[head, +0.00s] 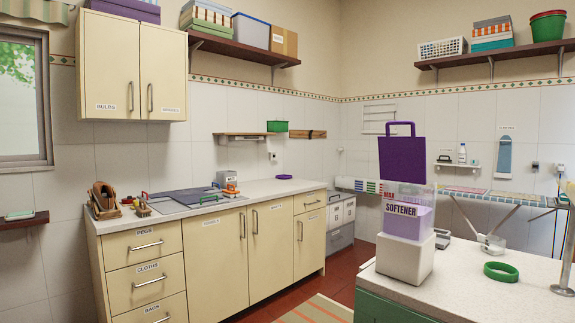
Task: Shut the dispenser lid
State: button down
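The softener dispenser (407,216) stands upright on the speckled counter at the right in the head view. It has a white base, a clear upper tank with lilac contents, and a label reading SOFTENER with a red MAX mark. Its purple lid (402,160) is open and stands nearly upright above the tank, with a loop handle at its top edge. My gripper is not in view, and nothing is seen touching the lid.
The speckled counter (458,287) bears a green ring (501,272) right of the dispenser and a metal stand (564,279) at the right edge. A small grey-and-white item (442,239) lies behind the dispenser. Cream cabinets (220,249) stand across the floor at left.

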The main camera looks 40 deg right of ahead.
aim_at(401, 159)
jog(key=i+z, duration=0.25)
jog(key=i, duration=0.3)
jog(key=i+j+z, duration=0.25)
jog(key=i, duration=0.3)
jog(key=i+l+u, duration=0.35)
jog(key=i, duration=0.15)
jog(key=l+u, duration=0.1)
jog(key=u, duration=0.55)
jog(key=i+l+u, duration=0.1)
jog(key=u, duration=0.6)
jog(key=l+u, duration=0.25)
jog(key=u, duration=0.4)
jog(key=l+u, duration=0.1)
jog(key=u, duration=0.55)
jog(key=k+l+u, duration=0.1)
jog(key=u, duration=0.55)
jog(key=k+l+u, duration=0.1)
jog(key=u, duration=0.6)
jog(key=k+u, duration=0.1)
jog(key=u, duration=0.55)
jog(key=k+u, duration=0.1)
jog(key=u, duration=0.55)
